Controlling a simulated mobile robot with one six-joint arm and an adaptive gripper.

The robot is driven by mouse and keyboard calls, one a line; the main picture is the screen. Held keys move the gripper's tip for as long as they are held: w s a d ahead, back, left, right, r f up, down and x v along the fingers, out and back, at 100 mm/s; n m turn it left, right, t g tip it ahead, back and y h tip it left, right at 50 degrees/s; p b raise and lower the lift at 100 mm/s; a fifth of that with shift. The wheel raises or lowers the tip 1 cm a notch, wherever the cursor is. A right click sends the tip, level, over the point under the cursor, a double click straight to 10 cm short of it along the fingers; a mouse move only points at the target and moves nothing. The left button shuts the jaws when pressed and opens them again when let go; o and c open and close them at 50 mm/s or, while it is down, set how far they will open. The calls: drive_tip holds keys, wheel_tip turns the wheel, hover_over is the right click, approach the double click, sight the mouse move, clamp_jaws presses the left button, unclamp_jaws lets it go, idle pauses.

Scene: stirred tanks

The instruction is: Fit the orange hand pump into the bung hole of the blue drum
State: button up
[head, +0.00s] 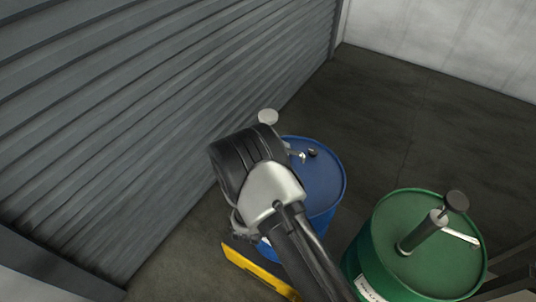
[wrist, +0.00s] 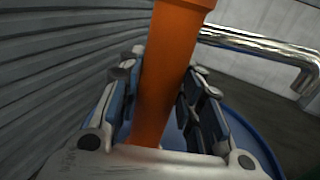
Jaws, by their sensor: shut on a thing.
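The orange hand pump (wrist: 168,60) stands between the fingers of my gripper (wrist: 165,88) in the wrist view. The gripper is shut on its orange body, and a chrome spout (wrist: 265,45) reaches out to the right. The blue drum (head: 322,182) stands behind my arm in the head view; its rim also shows below the gripper in the wrist view (wrist: 262,150). A small dark fitting (head: 313,152) is on its lid. My arm hides the orange body and part of the lid in the head view. The pump's lower end and the bung hole cannot be made out.
A yellow bar (head: 255,268) lies low in front of the blue drum. A grey ribbed shutter (head: 150,110) rises at the left. The floor behind the drums is clear.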

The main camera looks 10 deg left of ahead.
drive_tip(key=shift+f, duration=0.4)
drive_tip(key=o, duration=1)
drive_tip(key=shift+f, duration=0.1)
drive_tip(key=shift+f, duration=0.1)
drive_tip(key=shift+s, duration=0.1)
drive_tip(key=s, duration=1.2)
drive_tip(key=shift+w+d, duration=0.1)
